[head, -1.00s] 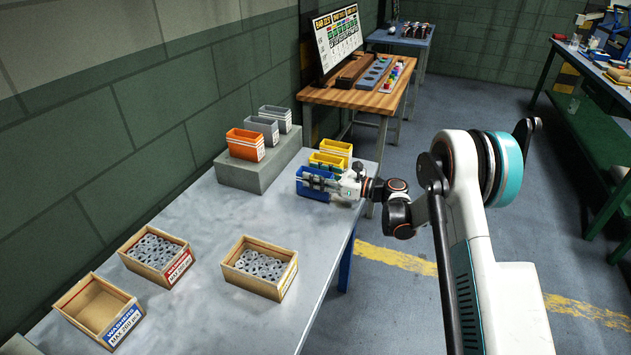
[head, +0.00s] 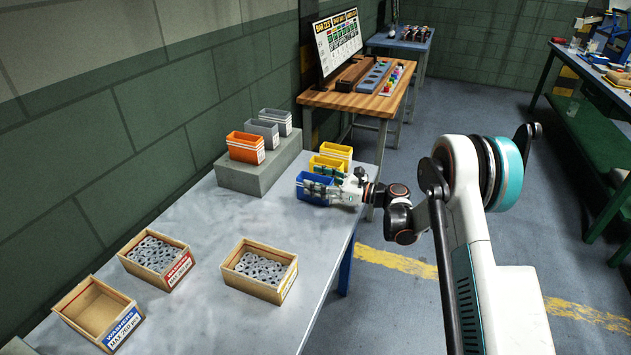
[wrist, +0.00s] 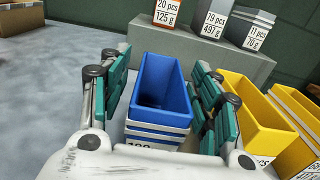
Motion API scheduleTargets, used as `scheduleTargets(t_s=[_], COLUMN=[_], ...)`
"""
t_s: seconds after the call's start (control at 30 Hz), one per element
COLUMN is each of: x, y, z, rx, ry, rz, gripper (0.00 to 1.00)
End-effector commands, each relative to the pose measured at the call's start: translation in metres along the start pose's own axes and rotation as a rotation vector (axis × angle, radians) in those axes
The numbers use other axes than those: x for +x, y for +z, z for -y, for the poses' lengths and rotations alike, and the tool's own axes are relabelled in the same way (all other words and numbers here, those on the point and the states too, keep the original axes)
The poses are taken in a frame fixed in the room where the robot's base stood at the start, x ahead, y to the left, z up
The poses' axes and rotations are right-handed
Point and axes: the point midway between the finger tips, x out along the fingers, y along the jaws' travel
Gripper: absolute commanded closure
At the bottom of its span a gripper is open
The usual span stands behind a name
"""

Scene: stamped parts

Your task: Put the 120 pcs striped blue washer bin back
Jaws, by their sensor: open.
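The blue bin (wrist: 162,85) with white stripes and a partly hidden label stands upright on the table, empty inside. It also shows in the head view (head: 312,190), at the table's right edge. My gripper (wrist: 161,95) is open, with one green-padded finger on each side of the bin. The left finger has a gap to the bin wall; the right finger is close to the wall, and I cannot tell whether it touches.
Two yellow bins (head: 336,152) stand just behind the blue one. A grey block (head: 232,177) holds an orange bin (head: 245,146) and two grey bins (head: 263,132). Wooden boxes (head: 96,312), two with washers, stand at the front. The table (head: 205,232) is clear between.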

Motion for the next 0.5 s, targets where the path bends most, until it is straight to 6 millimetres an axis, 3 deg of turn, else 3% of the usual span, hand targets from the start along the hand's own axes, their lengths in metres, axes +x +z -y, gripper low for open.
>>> scheduleTargets(t_s=[0.5], x=[-0.097], y=[0.002], z=[0.001], rx=[0.000], ry=[-0.003], rz=[0.000], gripper=[0.43])
